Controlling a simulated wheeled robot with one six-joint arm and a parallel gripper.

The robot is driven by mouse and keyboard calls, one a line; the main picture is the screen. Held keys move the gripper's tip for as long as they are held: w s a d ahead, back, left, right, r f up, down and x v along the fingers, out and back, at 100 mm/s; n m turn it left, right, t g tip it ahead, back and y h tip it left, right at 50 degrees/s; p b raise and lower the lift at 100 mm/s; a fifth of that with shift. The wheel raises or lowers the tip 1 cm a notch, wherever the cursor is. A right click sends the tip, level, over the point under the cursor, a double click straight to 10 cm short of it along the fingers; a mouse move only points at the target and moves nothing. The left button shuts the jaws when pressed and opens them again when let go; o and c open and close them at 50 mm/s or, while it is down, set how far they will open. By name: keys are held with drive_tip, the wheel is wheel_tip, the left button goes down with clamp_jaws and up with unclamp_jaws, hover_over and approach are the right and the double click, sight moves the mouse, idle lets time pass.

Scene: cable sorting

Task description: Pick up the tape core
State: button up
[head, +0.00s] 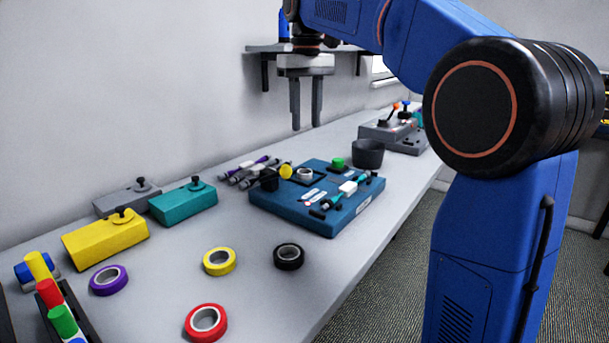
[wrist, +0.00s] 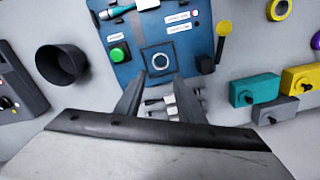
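The tape core looks like a small pale ring (head: 305,174) lying flat on a dark square patch of the blue board (head: 338,222). In the wrist view the ring (wrist: 160,61) shows on that patch just beyond my fingertips, between their lines. My gripper (head: 306,118) points down above the board with its two fingers apart and nothing between them. It also shows open in the wrist view (wrist: 159,82). The ring is clear of both fingers.
A dark cup (head: 368,154) stands behind the board. Loose tape rolls, purple (head: 108,280), yellow (head: 220,262), black (head: 289,257) and red (head: 206,323), lie in front.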

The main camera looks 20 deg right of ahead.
wheel_tip(320, 180, down, 13)
drive_tip(key=shift+w+a+f, duration=0.1)
idle(0.6)
drive_tip(key=c, duration=0.7)
